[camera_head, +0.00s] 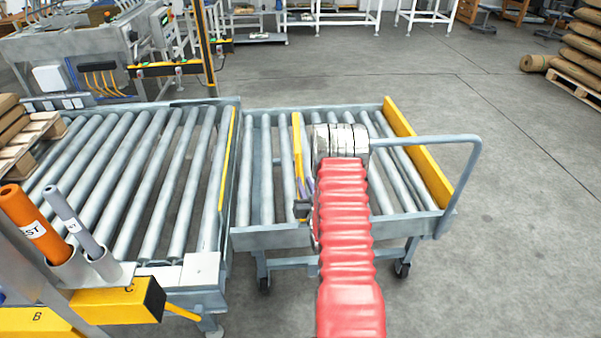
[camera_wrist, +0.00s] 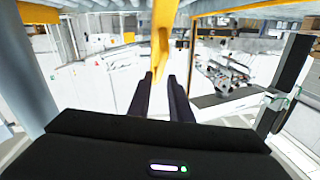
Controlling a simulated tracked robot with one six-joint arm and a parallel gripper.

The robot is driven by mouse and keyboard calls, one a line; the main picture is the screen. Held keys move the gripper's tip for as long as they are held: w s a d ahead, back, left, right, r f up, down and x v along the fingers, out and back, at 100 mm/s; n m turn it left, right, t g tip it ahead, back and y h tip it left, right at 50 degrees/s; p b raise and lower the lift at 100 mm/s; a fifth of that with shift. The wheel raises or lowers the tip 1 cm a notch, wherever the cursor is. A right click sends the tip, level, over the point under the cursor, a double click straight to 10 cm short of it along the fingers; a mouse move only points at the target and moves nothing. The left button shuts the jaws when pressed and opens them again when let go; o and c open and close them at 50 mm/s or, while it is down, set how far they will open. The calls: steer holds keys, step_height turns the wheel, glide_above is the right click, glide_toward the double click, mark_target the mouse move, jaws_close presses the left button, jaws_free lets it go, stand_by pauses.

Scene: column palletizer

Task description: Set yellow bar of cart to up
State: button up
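The cart (camera_head: 345,228) is a grey roller frame on casters with a tubular push handle (camera_head: 476,165) at its right. A narrow yellow bar (camera_head: 297,140) runs across its left part. I cannot tell from this angle whether it is raised or lowered. In the wrist view the yellow bar (camera_wrist: 161,38) comes down from the top, with its lower end between the fingertips. My gripper (camera_head: 303,207) is at the bar's near end, partly hidden by my red-sleeved arm. In the wrist view its two black fingers (camera_wrist: 160,77) stand apart, with a gap visible beside the bar.
A wider yellow board (camera_head: 420,155) edges the cart's right end. A roller conveyor (camera_head: 130,180) stands close at left, with a yellow strip (camera_head: 228,150) along its edge. Orange and grey tubes (camera_head: 36,222) stand at lower left. The floor (camera_head: 530,210) at right is clear.

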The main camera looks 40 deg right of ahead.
mark_target(301, 173)
steer(key=shift+x, duration=3.55)
steer(key=shift+c, duration=0.2)
jaws_close()
